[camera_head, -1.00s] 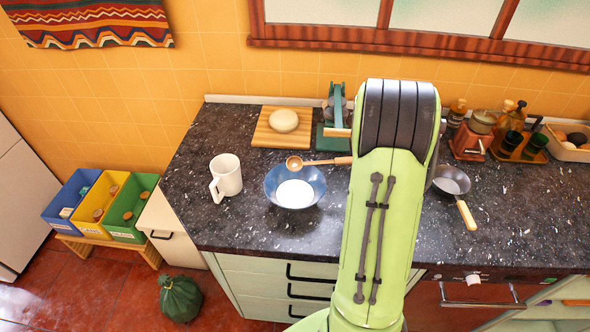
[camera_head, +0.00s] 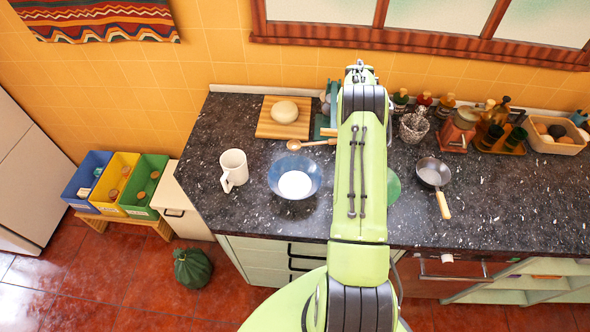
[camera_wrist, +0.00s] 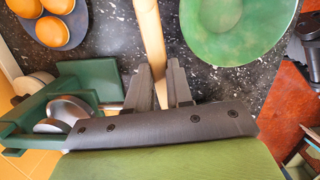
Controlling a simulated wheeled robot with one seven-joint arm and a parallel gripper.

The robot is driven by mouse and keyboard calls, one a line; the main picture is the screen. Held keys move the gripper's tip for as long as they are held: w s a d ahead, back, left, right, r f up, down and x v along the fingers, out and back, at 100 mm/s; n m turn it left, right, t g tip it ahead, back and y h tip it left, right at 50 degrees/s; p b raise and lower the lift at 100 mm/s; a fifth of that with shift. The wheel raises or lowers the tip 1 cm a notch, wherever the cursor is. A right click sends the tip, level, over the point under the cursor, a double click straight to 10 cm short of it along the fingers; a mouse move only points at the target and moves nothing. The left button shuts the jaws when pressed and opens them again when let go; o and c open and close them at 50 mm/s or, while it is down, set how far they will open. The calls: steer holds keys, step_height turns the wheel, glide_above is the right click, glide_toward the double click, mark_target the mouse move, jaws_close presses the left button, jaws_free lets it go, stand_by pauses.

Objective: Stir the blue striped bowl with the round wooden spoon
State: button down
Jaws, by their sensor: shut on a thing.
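The blue bowl (camera_head: 294,178) stands on the counter left of my arm, with a white round area inside it. Its stripes are too fine to make out. The wooden spoon (camera_head: 294,145) shows its round end just behind the bowl, outside its rim. Its handle runs right and passes behind my arm. In the wrist view the light wooden handle (camera_wrist: 150,35) runs between the fingers of my gripper (camera_wrist: 160,78), which are shut on it. The spoon's round end is out of that view. In the head view my gripper is hidden behind my arm.
A white mug (camera_head: 233,168) stands left of the bowl. A green plate (camera_wrist: 235,30) is right of the gripper. A pan (camera_head: 434,172) stands farther right.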

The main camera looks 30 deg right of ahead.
steer(key=shift+r, duration=1.85)
steer(key=shift+s, duration=0.1)
